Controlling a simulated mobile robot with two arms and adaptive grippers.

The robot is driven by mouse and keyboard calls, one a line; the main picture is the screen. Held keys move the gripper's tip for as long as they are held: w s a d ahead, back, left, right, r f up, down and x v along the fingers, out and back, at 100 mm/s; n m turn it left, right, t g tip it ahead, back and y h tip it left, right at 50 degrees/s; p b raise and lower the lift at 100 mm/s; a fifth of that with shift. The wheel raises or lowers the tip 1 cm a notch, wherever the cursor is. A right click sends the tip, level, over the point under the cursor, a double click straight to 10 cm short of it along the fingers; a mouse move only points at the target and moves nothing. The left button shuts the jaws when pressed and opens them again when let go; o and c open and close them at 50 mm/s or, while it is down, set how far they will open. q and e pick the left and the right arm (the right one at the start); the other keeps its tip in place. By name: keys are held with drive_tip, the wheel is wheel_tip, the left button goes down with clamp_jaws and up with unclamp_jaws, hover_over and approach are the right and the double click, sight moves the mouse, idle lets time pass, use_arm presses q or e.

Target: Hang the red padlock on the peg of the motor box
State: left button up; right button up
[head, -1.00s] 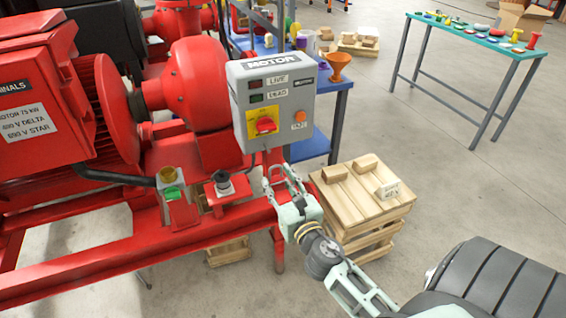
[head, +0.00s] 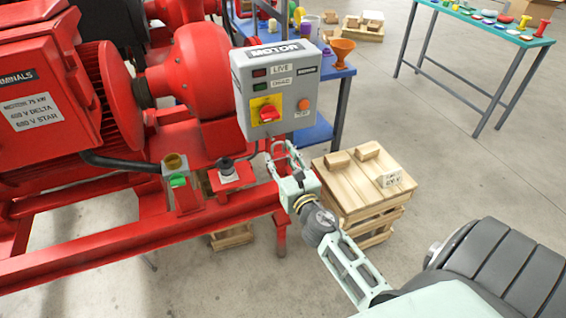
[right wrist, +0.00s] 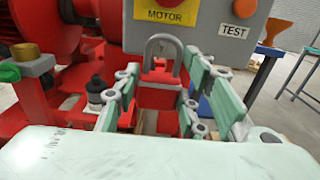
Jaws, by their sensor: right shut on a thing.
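The grey motor box (head: 304,88) stands on the red skid, with a red switch on a yellow plate on its front. Its lower front also fills the top of the right wrist view (right wrist: 200,33). My right gripper (head: 280,150) is just below the box in the head view. In the right wrist view its fingers (right wrist: 158,95) are closed on the red padlock (right wrist: 157,97), whose grey shackle (right wrist: 163,43) points up in front of the box's lower edge. I cannot make out the peg or the padlock clearly in the head view. My left gripper is not in view.
A wooden crate (head: 345,190) with blocks on top stands right of my right gripper. Red skid pipework and a green-marked valve (head: 178,181) lie to the left. A blue bench with an orange funnel (head: 342,50) is behind the box.

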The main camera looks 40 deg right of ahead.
sight(276, 153)
drive_tip(key=shift+x, duration=2.3)
drive_tip(key=shift+w+d+f+b, duration=0.15)
drive_tip(key=shift+w+f+b, duration=0.5)
drive_tip(key=shift+w+b, duration=0.15)
drive_tip(key=o, duration=1.3)
drive_tip(key=shift+s, duration=0.1)
drive_tip(key=shift+o, duration=0.2)
